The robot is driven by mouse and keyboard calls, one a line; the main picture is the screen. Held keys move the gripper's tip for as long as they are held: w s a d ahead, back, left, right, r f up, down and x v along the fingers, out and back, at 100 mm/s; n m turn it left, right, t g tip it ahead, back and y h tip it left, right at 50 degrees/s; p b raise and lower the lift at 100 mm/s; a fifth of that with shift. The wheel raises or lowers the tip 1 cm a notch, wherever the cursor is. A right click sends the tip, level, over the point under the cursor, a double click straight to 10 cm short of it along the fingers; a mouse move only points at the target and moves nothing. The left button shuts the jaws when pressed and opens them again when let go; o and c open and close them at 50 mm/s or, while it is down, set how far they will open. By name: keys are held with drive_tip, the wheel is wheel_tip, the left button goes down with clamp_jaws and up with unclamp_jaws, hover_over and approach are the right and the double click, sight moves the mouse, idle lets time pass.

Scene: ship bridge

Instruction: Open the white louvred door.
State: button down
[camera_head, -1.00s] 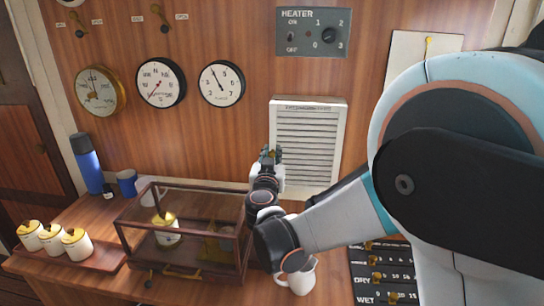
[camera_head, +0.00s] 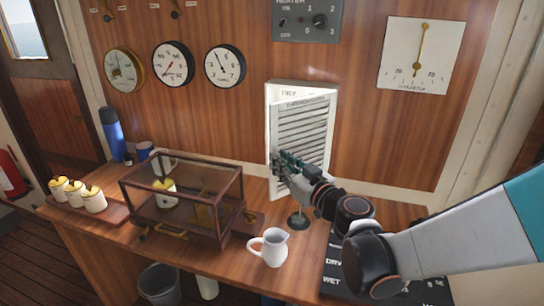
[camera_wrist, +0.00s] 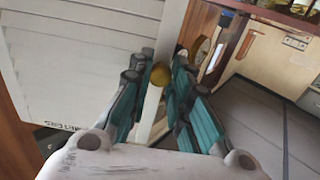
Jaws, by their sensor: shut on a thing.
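The white louvred door (camera_head: 304,128) hangs on the wooden wall below the heater panel. It stands ajar, at an angle to its white frame (camera_head: 290,90), with its left edge swung outward. My gripper (camera_head: 281,160) is at the door's left edge, about mid-height. In the wrist view the green-padded fingers close around a round brass knob (camera_wrist: 160,73) at the edge of the white door panel (camera_wrist: 85,55). What lies behind the door is mostly hidden in the head view.
Below the door, a white jug (camera_head: 270,248) and a glass-sided case (camera_head: 185,200) stand on the wooden counter. Yellow-lidded jars (camera_head: 75,196) and a blue flask (camera_head: 112,135) are at left. A bin (camera_head: 160,285) stands below.

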drive_tip(key=s+d+n+g+y, duration=0.5)
drive_tip(key=d+n+g, duration=0.1)
drive_tip(key=d, duration=0.3)
drive_tip(key=shift+d+g+y, duration=0.35)
drive_tip(key=shift+g+y, duration=0.05)
drive_tip(key=shift+g, duration=0.2)
drive_tip(key=shift+s, duration=0.1)
drive_tip(key=c, duration=1.5)
unclamp_jaws()
drive_tip(key=shift+o, duration=0.2)
drive_tip(key=v, duration=1.2)
drive_tip(key=shift+b, duration=0.3)
